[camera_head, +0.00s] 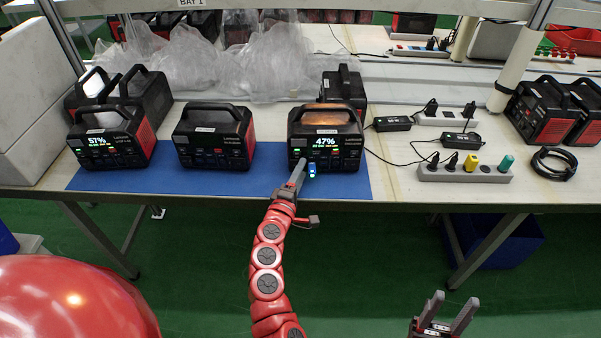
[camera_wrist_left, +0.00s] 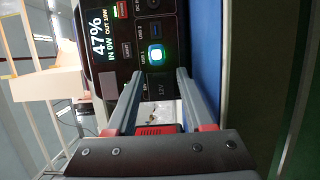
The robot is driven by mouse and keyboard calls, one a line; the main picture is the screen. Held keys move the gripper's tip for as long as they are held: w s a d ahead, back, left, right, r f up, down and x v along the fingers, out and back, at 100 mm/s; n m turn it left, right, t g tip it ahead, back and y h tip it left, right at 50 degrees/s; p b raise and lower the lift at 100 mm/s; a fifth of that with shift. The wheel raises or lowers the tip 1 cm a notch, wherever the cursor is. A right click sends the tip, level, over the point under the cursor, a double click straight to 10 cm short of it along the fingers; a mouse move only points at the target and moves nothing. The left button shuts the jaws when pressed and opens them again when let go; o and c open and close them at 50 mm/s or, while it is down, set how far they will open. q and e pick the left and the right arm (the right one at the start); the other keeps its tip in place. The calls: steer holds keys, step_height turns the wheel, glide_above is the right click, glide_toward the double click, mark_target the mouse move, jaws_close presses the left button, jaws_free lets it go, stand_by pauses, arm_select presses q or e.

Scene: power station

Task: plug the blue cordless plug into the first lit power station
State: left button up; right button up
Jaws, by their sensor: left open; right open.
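Three power stations stand on a blue mat (camera_head: 270,185). The left station (camera_head: 112,135) has a lit display reading 57%, and the middle one (camera_head: 213,137) has a dark display. The right station (camera_head: 325,138) is lit at 47%; its front panel also fills the left wrist view (camera_wrist_left: 115,62). A small blue plug (camera_head: 312,171) with a bright glow (camera_wrist_left: 156,54) sits at this panel's USB area, apparently seated. My left gripper (camera_head: 299,172) is open, its fingertips close to the panel on either side below the plug. My right gripper (camera_head: 445,309) is open and empty above the floor.
A grey power strip (camera_head: 464,173) at the right holds black plugs, a yellow plug (camera_head: 471,162) and a teal plug (camera_head: 505,164). Black adapters and a coiled cable (camera_head: 554,163) lie nearby. Clear plastic bags (camera_head: 250,60) are behind the stations. A red ball-like object (camera_head: 70,300) is at front left.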

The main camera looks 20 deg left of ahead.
arm_select(q)
steer(key=s+b, duration=0.1)
steer(key=s, duration=1.6)
steer(key=shift+a, duration=0.15)
